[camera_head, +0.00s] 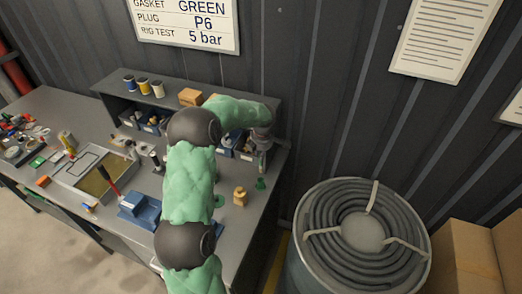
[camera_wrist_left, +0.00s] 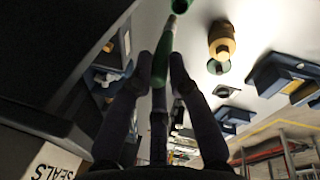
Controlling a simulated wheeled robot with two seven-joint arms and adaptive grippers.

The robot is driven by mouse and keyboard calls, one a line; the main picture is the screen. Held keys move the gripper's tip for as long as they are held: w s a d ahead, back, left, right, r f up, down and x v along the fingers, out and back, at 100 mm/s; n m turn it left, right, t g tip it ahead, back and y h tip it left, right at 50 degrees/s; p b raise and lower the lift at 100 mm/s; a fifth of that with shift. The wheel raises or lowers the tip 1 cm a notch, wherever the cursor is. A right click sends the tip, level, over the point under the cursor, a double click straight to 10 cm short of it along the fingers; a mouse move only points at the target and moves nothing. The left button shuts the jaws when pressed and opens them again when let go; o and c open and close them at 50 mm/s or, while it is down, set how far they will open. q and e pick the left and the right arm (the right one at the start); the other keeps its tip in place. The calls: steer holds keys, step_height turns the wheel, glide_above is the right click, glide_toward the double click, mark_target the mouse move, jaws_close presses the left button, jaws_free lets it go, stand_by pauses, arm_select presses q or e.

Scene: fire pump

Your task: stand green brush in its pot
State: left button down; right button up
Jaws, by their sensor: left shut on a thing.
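My left gripper (camera_head: 261,160) is above the right end of the bench, pointing down. In the left wrist view its two fingers (camera_wrist_left: 161,60) are shut on the green brush (camera_wrist_left: 160,65). A pale shaft runs from the brush's green part towards a small green pot (camera_wrist_left: 180,6) at the top edge. In the head view the green pot (camera_head: 261,184) stands on the bench directly below the gripper. I cannot tell whether the brush's end is inside the pot or just above it. My right gripper is not in view.
A tan jar (camera_head: 240,196) stands left of the pot, with a flat green piece (camera_head: 219,201) beside it. A blue holder (camera_head: 141,209) is further left. The shelf (camera_head: 262,104) with bins is behind. A hose drum (camera_head: 361,240) stands right of the bench.

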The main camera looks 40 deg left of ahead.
mark_target(261, 167)
arm_select(q)
steer(key=shift+s+d+x, duration=0.15)
steer(key=shift+x, duration=0.75)
steer(key=shift+s+d+x, duration=0.1)
steer(key=shift+d+x, duration=0.05)
steer(key=shift+x, duration=0.7)
steer(key=shift+s+d+b+x, duration=0.15)
steer(key=shift+b+x, duration=0.7)
steer(key=shift+b, duration=0.15)
steer(key=shift+s+d+b+x, duration=0.1)
steer(key=shift+d+b+x, duration=0.05)
steer(key=shift+b+x, duration=0.75)
steer(key=shift+s+d+b+x, duration=0.15)
steer(key=shift+b+x, duration=0.6)
steer(key=shift+b, duration=0.35)
steer(key=shift+f, duration=0.1)
steer(key=c, duration=1.1)
jaws_free()
steer(key=v, duration=1.2)
